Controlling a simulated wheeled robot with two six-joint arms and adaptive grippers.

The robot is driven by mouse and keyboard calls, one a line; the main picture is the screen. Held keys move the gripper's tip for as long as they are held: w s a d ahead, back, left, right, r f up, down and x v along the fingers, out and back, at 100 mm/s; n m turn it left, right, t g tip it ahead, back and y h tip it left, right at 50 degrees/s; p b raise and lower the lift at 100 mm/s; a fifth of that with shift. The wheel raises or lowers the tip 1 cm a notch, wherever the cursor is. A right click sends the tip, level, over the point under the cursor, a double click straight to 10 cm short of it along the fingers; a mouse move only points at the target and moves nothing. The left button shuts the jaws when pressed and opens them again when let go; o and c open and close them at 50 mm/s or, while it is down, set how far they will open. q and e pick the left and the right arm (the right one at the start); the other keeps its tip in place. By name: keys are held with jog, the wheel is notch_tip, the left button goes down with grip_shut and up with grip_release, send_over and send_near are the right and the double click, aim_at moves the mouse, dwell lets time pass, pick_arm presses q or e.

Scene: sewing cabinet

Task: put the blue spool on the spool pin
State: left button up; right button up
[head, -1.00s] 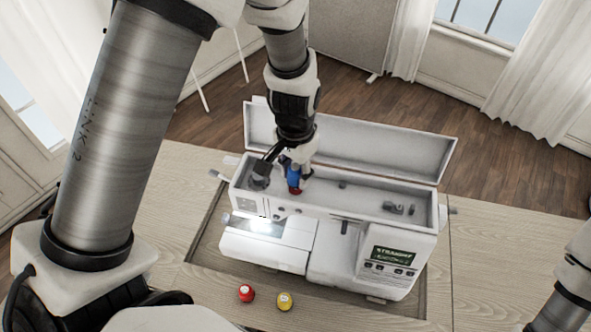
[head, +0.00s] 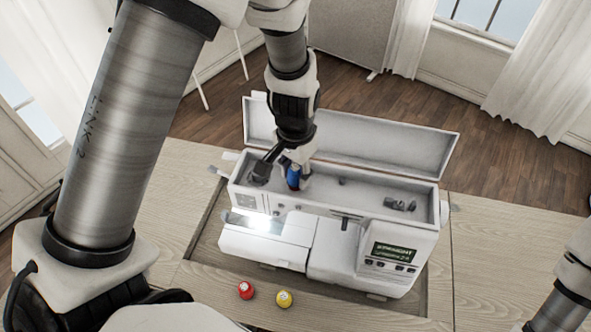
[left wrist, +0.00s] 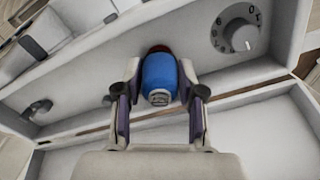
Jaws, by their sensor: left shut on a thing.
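The blue spool (head: 293,178) is between the fingers of my left gripper (head: 295,172), inside the open top of the white sewing machine (head: 330,245). In the left wrist view the fingers (left wrist: 158,92) are shut on the sides of the blue spool (left wrist: 159,76). A dark red piece (left wrist: 158,48) shows at the spool's far end. I cannot make out the spool pin; the spool and gripper cover that spot, so whether the spool is around a pin cannot be told. My right arm shows at the lower right, but its gripper is out of view.
A red spool (head: 245,290) and a yellow spool (head: 284,299) stand on the wooden table (head: 175,215) in front of the machine. The raised lid (head: 400,150) stands behind the compartment. A dial (left wrist: 240,35) shows in the left wrist view.

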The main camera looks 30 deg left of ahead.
pick_arm(q)
jog(key=o, duration=0.9)
jog(key=shift+o, duration=0.2)
notch_tip(320, 180, up, 12)
dwell(0.4)
